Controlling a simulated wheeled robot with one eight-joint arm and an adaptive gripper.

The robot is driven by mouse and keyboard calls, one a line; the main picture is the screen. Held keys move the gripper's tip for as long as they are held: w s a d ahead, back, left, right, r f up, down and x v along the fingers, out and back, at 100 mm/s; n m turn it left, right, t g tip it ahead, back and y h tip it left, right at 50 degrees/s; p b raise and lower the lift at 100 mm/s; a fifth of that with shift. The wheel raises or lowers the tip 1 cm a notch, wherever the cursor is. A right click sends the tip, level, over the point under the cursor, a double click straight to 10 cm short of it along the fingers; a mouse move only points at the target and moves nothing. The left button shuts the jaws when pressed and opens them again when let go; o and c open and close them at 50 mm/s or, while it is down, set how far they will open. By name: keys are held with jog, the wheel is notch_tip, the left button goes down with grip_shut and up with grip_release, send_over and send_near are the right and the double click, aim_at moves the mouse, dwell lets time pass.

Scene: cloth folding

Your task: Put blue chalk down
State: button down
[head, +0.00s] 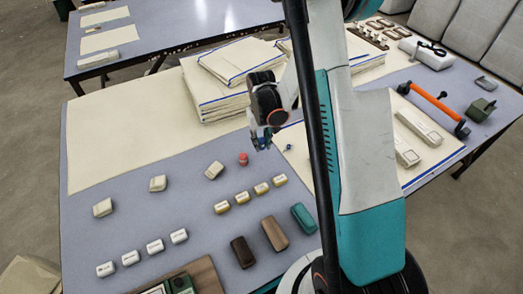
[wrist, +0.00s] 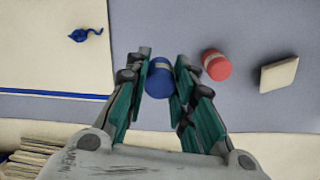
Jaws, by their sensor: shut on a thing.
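My gripper (wrist: 160,68) is shut on the blue chalk (wrist: 159,84), a short blue cylinder with a pale band, held between the two teal-lined fingers. In the head view my gripper (head: 261,140) points down over the grey table close to the edge of the cream cloth. The chalk is mostly hidden there by the fingers. Whether the chalk touches the table, I cannot tell. A red chalk (wrist: 216,65) with a pale band lies just right of my gripper in the wrist view. It also shows in the head view (head: 243,159), left of and below my gripper.
A pale block (wrist: 279,75) lies right of the red chalk. A small blue object (wrist: 86,34) rests on the cream cloth. Stacked folded cloths (head: 218,92) stand behind my gripper. Several labelled blocks (head: 154,246) sit in rows at the front. Grey table (head: 130,190) is bare between them.

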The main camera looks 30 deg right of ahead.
aim_at(262, 149)
jog(key=shift+f+b, duration=0.7)
jog(key=shift+f, duration=1.4)
jog(key=shift+f, duration=0.1)
jog(key=c, duration=1.4)
grip_release()
jog(key=shift+o, duration=0.2)
